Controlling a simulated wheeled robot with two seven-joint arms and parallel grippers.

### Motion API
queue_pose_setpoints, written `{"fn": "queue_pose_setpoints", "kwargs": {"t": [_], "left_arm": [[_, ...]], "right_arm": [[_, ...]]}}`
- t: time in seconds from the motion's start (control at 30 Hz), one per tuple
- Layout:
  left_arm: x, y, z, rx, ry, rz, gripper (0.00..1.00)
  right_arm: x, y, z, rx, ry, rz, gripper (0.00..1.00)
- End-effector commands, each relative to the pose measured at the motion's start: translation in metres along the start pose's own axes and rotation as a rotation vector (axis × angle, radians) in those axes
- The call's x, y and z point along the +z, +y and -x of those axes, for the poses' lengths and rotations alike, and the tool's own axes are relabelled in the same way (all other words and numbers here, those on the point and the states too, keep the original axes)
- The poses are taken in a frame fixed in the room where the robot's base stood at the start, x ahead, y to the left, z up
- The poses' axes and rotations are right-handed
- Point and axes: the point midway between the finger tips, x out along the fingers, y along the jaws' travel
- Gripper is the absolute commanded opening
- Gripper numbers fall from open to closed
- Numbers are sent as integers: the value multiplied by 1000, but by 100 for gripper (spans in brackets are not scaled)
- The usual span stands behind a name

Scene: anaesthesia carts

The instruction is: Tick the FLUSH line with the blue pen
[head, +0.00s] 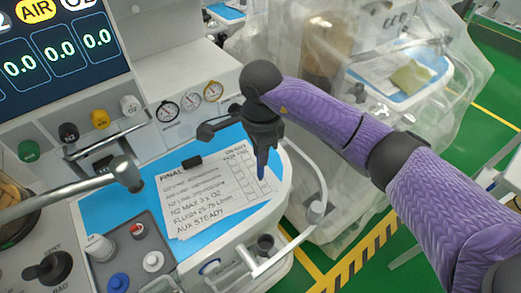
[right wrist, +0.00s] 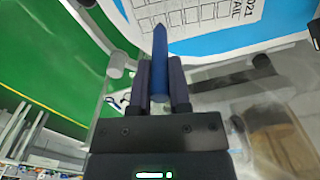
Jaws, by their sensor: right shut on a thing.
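My right gripper (head: 262,140) is above the right part of the checklist sheet (head: 190,228), shut on the blue pen (head: 262,164). The pen points down, its tip over the lower part of the box grid. I cannot tell whether it touches the paper. In the right wrist view the pen (right wrist: 160,65) stands between the fingers (right wrist: 160,85), with its tip near the edge of the sheet (right wrist: 150,8). The FLUSH line (head: 203,214) is printed in the lower part, above AUX STEADY. Any marks in the boxes are too small to read. My left gripper is not in view.
A metal arm (head: 70,187) reaches in from the left. A plastic-covered cart (head: 440,40) stands behind right.

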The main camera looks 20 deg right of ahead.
Motion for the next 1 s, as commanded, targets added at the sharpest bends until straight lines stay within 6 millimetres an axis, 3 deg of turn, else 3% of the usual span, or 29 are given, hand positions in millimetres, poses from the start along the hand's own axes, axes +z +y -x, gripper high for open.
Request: {"fn": "queue_pose_setpoints", "kwargs": {"t": [1.0], "left_arm": [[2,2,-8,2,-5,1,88]], "right_arm": [[0,0,-10,0,0,0,0]]}}
